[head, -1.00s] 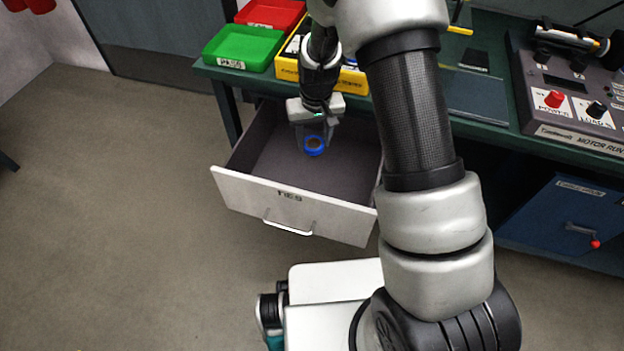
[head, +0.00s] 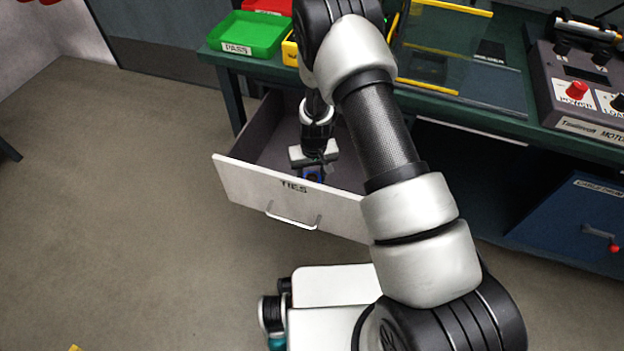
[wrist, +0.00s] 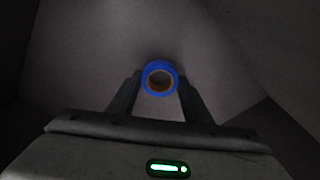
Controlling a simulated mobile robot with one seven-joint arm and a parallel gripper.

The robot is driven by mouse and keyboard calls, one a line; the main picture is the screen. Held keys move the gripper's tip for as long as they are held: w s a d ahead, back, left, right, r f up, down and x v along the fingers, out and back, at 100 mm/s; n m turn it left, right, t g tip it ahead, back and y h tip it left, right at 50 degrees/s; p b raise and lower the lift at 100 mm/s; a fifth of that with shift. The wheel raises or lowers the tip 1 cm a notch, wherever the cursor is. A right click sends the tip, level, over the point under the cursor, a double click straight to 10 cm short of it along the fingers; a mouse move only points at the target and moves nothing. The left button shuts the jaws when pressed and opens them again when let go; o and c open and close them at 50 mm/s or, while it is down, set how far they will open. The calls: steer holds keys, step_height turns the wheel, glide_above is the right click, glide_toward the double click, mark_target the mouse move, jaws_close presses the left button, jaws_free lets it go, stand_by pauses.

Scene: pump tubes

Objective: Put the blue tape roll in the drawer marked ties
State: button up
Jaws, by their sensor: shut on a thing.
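The drawer marked ties (head: 270,190) is pulled open under the bench, its label on the white front. My gripper (head: 313,174) is down inside the drawer, behind the front panel. It is shut on the blue tape roll (wrist: 146,68), which shows between the two fingers (wrist: 160,90) in the wrist view as a blue ring with a brown core. In the head view only a little of the blue roll (head: 312,171) shows. I cannot tell whether it touches the drawer floor.
A green tray marked pass (head: 255,35), a red tray (head: 268,5) and a partly hidden yellow bin (head: 290,52) stand on the bench. A motor test box (head: 570,95) is at right. A blue cabinet (head: 575,215) is below. The floor at left is clear.

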steer(key=shift+f, duration=0.7)
steer(key=shift+f, duration=0.2)
steer(key=o, duration=1)
steer(key=shift+r, duration=0.15)
